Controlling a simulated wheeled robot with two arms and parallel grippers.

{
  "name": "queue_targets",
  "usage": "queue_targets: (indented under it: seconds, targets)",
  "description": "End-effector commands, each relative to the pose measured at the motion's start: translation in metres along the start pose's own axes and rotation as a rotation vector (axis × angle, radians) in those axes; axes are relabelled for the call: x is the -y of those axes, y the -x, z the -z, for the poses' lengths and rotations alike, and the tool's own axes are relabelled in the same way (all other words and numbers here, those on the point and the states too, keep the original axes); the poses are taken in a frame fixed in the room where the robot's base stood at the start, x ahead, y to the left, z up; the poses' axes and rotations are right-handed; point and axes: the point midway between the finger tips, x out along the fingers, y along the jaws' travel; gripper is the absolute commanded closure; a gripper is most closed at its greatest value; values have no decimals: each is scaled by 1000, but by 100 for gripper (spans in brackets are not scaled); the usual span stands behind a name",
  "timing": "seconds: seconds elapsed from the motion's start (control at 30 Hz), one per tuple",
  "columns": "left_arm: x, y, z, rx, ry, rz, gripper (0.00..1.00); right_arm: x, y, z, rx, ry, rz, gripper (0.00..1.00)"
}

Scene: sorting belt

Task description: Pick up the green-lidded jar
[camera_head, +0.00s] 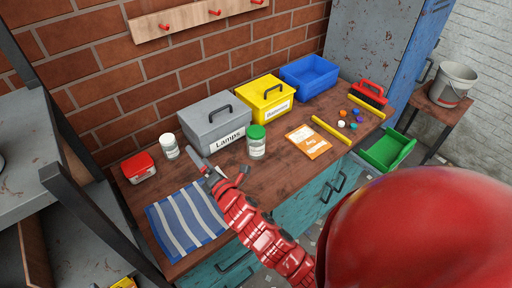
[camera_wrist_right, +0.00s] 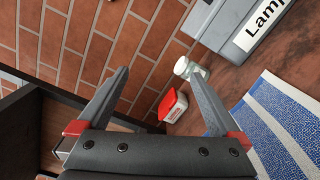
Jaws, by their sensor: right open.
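The green-lidded jar (camera_head: 257,143) is clear glass with a pale label and stands upright on the brown workbench, in front of the grey Lamps box. My right gripper (camera_head: 214,160) is open and empty, to the left of the jar and apart from it, above the bench near the striped cloth. In the right wrist view my open fingers (camera_wrist_right: 158,78) have nothing between them, and the green-lidded jar does not show there. My left gripper is not in view.
A white-lidded jar (camera_head: 169,146) and a red-lidded container (camera_head: 138,167) stand at the left back. The grey Lamps box (camera_head: 212,122), yellow box (camera_head: 265,98) and blue bin (camera_head: 309,77) line the wall. An orange-and-white packet (camera_head: 308,141) lies right of the jar; a striped cloth (camera_head: 187,222) lies front left.

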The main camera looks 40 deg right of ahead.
Motion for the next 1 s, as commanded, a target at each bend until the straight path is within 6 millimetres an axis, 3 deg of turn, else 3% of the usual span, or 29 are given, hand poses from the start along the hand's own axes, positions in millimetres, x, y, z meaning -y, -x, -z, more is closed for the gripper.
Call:
queue_targets:
  seconds: [0.13,0.3,0.57,0.8,1.0]
  targets:
    - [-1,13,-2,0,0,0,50,41,7,-32,85,380,272,0]
    - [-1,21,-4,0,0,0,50,71,37,-74,131,726,580,0]
    - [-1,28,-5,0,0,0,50,88,72,-104,127,939,824,0]
    - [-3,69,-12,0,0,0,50,109,58,-113,132,947,834,0]
    - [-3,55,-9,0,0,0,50,124,31,-133,123,944,840,0]
